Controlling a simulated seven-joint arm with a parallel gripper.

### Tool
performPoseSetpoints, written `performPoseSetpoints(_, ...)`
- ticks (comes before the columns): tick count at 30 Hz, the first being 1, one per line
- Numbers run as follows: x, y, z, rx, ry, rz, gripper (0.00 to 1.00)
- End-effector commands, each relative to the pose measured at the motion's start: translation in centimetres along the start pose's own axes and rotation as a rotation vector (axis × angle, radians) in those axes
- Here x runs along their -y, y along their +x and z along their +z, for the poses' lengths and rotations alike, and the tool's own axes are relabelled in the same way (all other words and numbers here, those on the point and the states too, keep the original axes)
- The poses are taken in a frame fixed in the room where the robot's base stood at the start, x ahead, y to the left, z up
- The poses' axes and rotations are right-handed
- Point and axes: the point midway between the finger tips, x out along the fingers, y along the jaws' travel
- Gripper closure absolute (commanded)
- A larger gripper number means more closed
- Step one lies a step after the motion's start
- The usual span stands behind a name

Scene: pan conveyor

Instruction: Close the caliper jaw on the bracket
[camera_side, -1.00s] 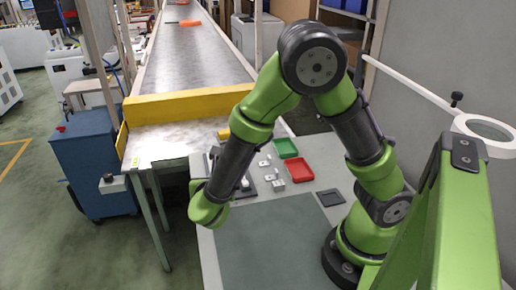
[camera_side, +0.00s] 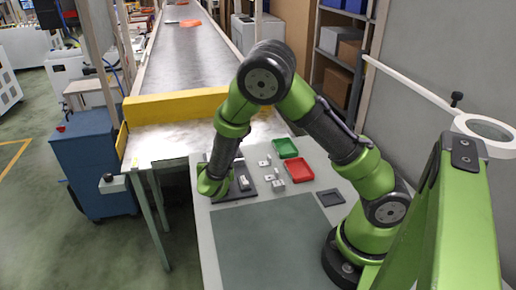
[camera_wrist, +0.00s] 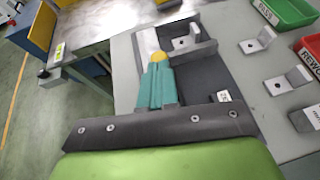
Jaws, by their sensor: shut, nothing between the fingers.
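The caliper fixture (camera_wrist: 218,82) is a dark plate on the bench, with a pale bar and upright grey jaw parts on it. A small grey bracket (camera_wrist: 184,43) with a hole lies beside a grey jaw block (camera_wrist: 196,52) at its far end. A yellow round knob (camera_wrist: 157,57) sits left of that block. My gripper (camera_wrist: 157,67) has its teal fingers shut together, empty, with the tips at the knob. I cannot tell whether they touch it. In the side view, my wrist hides the fingers and part of the fixture (camera_side: 236,195).
Several loose brackets (camera_wrist: 257,41) lie right of the fixture. A green bin (camera_side: 286,148) and a red bin (camera_side: 298,170) stand beyond them. A dark square pad (camera_side: 330,197) lies to the right. The conveyor's yellow end bar (camera_side: 175,106) is behind. The front grey mat (camera_side: 280,245) is clear.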

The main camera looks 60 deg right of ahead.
Motion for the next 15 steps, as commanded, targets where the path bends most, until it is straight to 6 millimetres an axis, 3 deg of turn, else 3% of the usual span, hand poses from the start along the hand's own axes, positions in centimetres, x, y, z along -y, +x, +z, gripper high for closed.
performPoseSetpoints(5,0.0,0.1,0.1,0.0,0.001,-0.001,1.0)
performPoseSetpoints(15,-0.6,3.3,1.6,-0.001,0.0,0.0,1.0)
